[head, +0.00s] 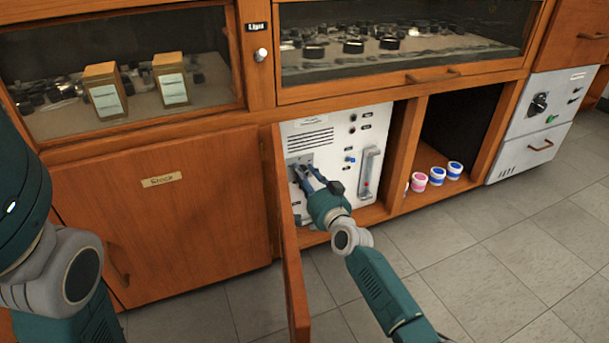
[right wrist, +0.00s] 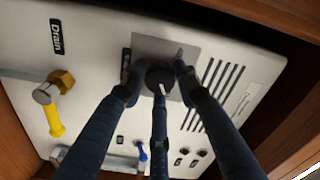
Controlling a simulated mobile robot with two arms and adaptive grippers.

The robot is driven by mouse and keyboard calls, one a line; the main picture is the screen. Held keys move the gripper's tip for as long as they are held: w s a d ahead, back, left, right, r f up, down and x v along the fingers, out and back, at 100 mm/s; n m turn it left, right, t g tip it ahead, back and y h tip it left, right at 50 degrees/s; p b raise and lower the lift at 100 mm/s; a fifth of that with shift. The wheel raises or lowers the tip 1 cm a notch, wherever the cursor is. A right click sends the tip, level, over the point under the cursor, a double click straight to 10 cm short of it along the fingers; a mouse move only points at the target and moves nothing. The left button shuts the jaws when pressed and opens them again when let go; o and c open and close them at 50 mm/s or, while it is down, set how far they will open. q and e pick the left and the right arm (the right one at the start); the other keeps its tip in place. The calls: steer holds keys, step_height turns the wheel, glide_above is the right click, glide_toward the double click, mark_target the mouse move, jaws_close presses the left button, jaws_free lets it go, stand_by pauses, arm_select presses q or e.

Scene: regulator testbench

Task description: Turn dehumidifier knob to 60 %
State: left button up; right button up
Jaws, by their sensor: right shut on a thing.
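The white dehumidifier panel (head: 313,137) stands in the open cabinet bay in the head view. In the right wrist view the black knob (right wrist: 159,75) sits on a grey plate (right wrist: 182,51) with a white pointer mark. My right gripper's fingers are closed around this knob, from both sides and below. The scale marks around the knob cannot be read. In the head view the gripper covers the knob. My left arm shows at the left edge; its gripper is out of frame.
The open wooden door (head: 284,230) stands just left of my right arm. The panel also has a yellow drain handle (right wrist: 55,117) and a blue valve (right wrist: 143,151). Several small jars (head: 437,176) stand in the right bay. Another white unit (head: 541,115) with a black knob is farther right.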

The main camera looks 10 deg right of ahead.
steer(key=shift+w+d+r, duration=0.1)
steer(key=shift+d+r, duration=0.2)
steer(key=shift+r, duration=0.15)
steer(key=o, duration=1.1)
steer(key=shift+o, duration=0.2)
steer(key=shift+f, duration=0.25)
steer(key=s+d, duration=0.2)
steer(key=s, duration=1)
steer(key=shift+d, duration=0.15)
